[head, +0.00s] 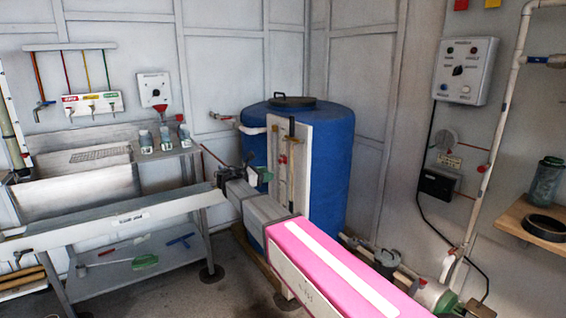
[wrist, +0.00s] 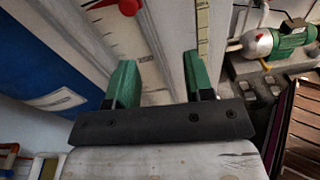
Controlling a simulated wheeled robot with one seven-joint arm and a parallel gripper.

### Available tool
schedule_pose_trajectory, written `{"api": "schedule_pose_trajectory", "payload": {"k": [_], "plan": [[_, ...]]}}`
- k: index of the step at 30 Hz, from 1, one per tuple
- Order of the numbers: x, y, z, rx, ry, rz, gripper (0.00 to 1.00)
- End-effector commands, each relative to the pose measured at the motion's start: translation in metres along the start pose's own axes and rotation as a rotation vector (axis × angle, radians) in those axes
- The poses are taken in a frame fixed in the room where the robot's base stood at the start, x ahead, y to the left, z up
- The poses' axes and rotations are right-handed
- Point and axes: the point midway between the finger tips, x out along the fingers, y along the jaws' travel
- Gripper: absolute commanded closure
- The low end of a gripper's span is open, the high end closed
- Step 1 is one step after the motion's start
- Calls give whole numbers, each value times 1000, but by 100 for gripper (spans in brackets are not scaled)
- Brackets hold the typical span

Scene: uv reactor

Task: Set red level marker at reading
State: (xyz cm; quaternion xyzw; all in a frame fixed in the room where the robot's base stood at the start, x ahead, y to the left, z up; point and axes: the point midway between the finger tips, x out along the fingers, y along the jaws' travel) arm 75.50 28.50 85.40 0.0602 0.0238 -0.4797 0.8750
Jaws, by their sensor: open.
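The red level marker (head: 283,158) is on the upright white scale board (head: 303,135) fixed to the front of the blue tank (head: 336,165). In the wrist view the red marker (wrist: 128,6) shows at the top edge, cut off by the frame, beside a column of dark tick marks. My gripper (wrist: 159,62) has two green fingers set well apart, with nothing between them. It faces the board, and the marker lies beyond the fingertips, above the left one in the picture. In the head view my gripper is just left of the board. The scale's numbers are too small to read.
A sink bench (head: 85,185) stands at left with several bottles on it. A pump (head: 433,295) and pipes lie at floor level right of the tank. A control box (head: 465,70) and a wooden shelf (head: 520,215) are on the right wall.

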Motion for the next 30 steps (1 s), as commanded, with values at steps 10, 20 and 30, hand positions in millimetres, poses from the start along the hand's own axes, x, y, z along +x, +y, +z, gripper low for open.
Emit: {"api": "schedule_pose_trajectory", "payload": {"k": [10, 20, 30], "plan": [[-21, 26, 27, -86, -102, 25, 52], [36, 28, 32, -85, -100, 24, 52], [72, 29, 36, -84, -99, 26, 52]]}}
